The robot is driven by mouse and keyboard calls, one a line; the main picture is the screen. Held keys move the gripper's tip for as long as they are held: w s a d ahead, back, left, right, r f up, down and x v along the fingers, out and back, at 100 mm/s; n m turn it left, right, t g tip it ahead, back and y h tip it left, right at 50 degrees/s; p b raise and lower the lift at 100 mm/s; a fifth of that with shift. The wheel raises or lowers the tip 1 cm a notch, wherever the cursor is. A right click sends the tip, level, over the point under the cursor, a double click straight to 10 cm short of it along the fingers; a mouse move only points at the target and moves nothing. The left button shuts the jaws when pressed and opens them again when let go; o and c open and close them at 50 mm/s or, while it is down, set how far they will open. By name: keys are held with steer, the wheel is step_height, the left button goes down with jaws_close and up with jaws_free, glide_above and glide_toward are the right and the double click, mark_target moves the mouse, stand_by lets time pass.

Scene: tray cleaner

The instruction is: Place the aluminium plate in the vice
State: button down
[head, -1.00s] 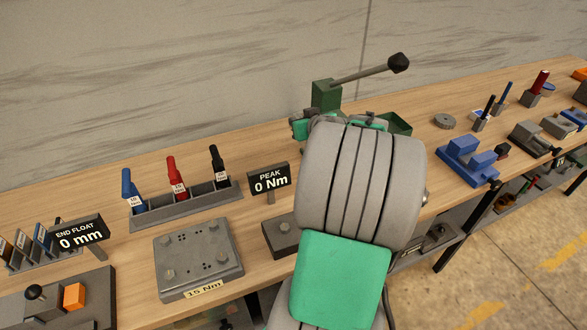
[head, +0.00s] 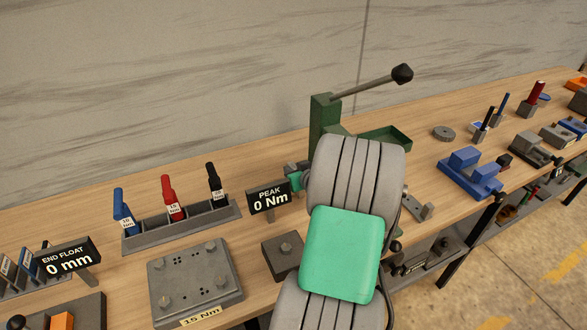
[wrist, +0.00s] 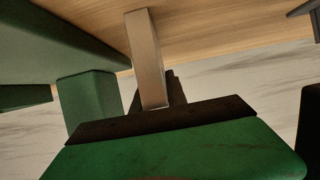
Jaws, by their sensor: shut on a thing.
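In the wrist view my gripper (wrist: 167,92) shows as dark fingers ahead of a green body. They are shut around a slim pale bar, which looks like the aluminium plate (wrist: 146,55) seen edge-on, pointing towards the bench. In the head view my arm hides the gripper and plate. A blue fixture with two raised blocks, possibly the vice (head: 470,178), stands on the bench to the right, clear of my arm.
A "PEAK 0 Nm" sign (head: 268,197) and torque plate (head: 195,280) are left.

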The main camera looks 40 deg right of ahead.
steer(key=shift+f, duration=0.15)
steer(key=c, duration=1.3)
jaws_free()
